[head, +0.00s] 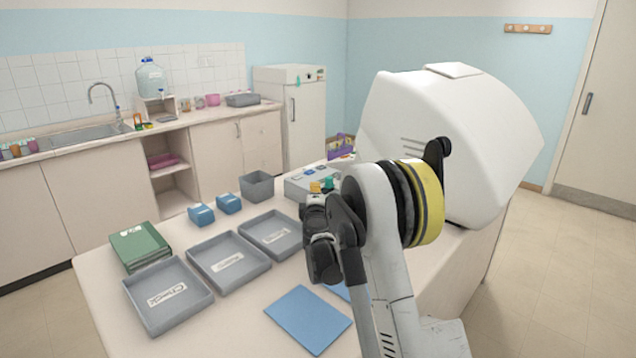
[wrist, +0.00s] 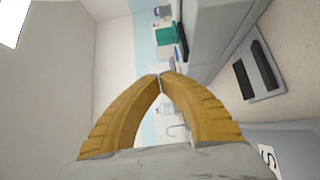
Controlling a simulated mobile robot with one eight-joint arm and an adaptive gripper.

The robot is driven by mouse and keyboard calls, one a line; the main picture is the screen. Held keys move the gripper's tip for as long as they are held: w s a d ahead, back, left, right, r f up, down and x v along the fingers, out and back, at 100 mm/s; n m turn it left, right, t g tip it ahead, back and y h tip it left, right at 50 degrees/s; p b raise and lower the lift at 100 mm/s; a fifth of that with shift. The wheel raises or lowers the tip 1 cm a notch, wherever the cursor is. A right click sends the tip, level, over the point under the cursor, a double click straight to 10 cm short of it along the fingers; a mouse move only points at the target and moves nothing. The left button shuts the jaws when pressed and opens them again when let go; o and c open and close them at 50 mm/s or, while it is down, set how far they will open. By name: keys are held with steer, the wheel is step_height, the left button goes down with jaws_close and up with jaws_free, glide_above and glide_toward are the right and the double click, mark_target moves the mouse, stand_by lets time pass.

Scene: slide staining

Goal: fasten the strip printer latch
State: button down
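A low grey box with coloured parts on top, which looks like the strip printer (head: 299,187), sits toward the back of the table, partly hidden by my arm. A grey body with a teal block beside it, probably the same box (wrist: 215,30), fills the upper right of the wrist view. A grey piece with two black bars (wrist: 256,77) lies just below it there. I cannot make out which part is the latch or how it stands. My gripper (wrist: 161,76) has its yellow fingertips together with nothing visible between them. In the head view my arm hides its fingers.
A large white machine (head: 450,130) stands at the table's right. Grey trays (head: 205,283), a green box (head: 139,243), small blue boxes (head: 201,214) and a grey bin (head: 257,186) occupy the left and back. A blue sheet (head: 308,318) lies in front.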

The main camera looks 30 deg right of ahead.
steer(key=p+v, duration=0.1)
steer(key=v, duration=0.5)
steer(key=shift+s+d, duration=0.1)
step_height(320, 180, up, 9)
steer(key=p, duration=0.5)
stand_by(0.3)
